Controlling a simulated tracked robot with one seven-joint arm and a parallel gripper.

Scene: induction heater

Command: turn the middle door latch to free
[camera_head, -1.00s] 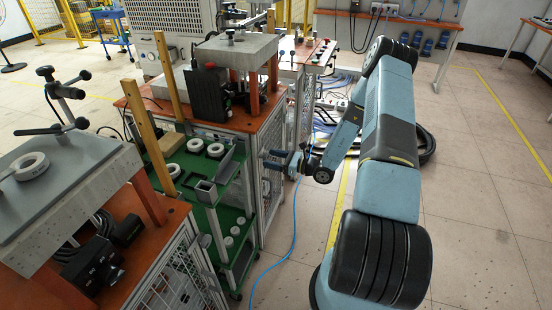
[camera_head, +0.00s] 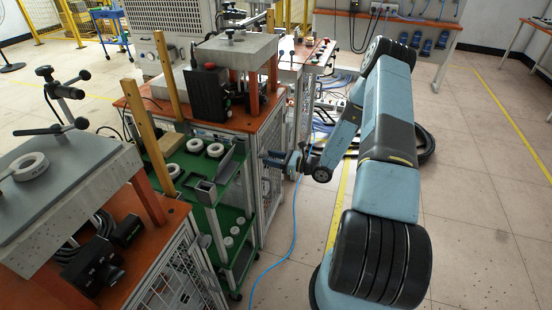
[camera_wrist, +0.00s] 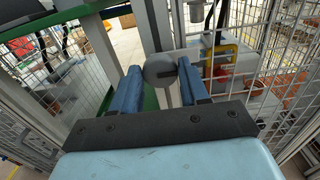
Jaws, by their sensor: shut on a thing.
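The door latch (camera_wrist: 160,68) shows in the wrist view as a grey round knob with a dark slot, in front of a metal post. The blue fingers of my gripper (camera_wrist: 160,80) stand on its left and right sides, shut on it. In the head view my gripper (camera_head: 273,159) reaches left to the mesh door side of the middle cabinet (camera_head: 266,195). The latch itself is too small and covered to make out there. I cannot tell how far it is turned.
A green shelf cart (camera_head: 212,222) with white rings stands left of my gripper. A second heater bench (camera_head: 175,213) is at the front left. Mesh panels (camera_wrist: 285,75) flank the latch post. A blue cable (camera_head: 294,225) lies on the floor, which is otherwise open at the right.

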